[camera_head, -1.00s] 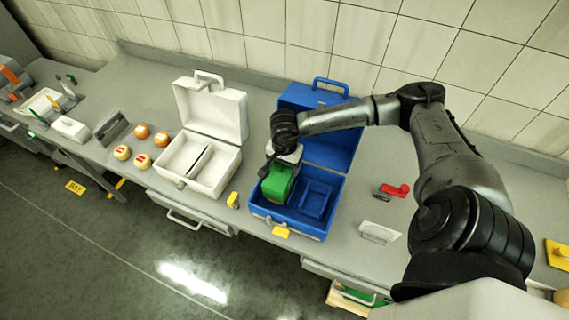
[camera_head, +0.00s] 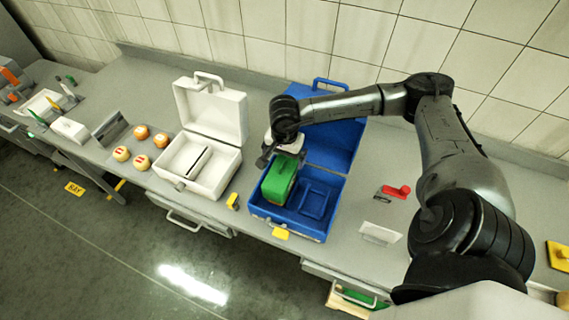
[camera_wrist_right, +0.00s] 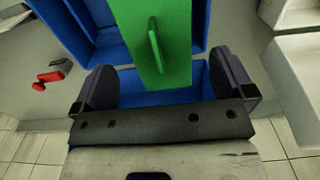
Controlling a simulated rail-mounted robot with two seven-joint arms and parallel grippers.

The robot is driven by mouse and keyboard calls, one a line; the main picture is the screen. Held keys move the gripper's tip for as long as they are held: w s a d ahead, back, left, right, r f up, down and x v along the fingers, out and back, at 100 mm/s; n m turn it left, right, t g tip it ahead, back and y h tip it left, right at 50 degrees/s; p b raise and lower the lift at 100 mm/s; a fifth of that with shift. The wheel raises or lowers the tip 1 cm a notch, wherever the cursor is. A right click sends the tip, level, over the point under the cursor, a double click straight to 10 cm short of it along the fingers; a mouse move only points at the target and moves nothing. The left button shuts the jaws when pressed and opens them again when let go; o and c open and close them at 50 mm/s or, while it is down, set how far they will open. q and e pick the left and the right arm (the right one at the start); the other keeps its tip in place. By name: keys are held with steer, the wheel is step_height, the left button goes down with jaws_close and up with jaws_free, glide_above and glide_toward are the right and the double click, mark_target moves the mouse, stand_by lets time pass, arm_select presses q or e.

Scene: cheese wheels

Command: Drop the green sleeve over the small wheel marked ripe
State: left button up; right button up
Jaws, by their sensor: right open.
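The green sleeve (camera_head: 279,181) stands in the left part of the open blue case; it fills the upper middle of the right wrist view (camera_wrist_right: 150,35), with a thin green handle or fin on its face. My right gripper (camera_head: 270,158) is just above and behind it. Its fingers (camera_wrist_right: 163,68) are open, spread on either side of the sleeve's near end, and hold nothing. Several small cheese wheels lie on the counter at left: yellow ones (camera_head: 121,154) and orange ones (camera_head: 160,140). Their marks are too small to read, so I cannot tell which is ripe. My left gripper is not in view.
The blue case (camera_head: 335,206) has its lid raised behind it. An open white case (camera_head: 228,165) stands between it and the wheels. A red-handled tool (camera_head: 397,191) and a small white card stand (camera_head: 380,234) are to the right. A yellow block (camera_head: 233,201) sits between the cases.

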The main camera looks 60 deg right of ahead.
step_height(320, 180, up, 8)
steer(key=shift+r+b, duration=0.1)
steer(key=shift+b, duration=0.2)
steer(key=shift+r, duration=0.45)
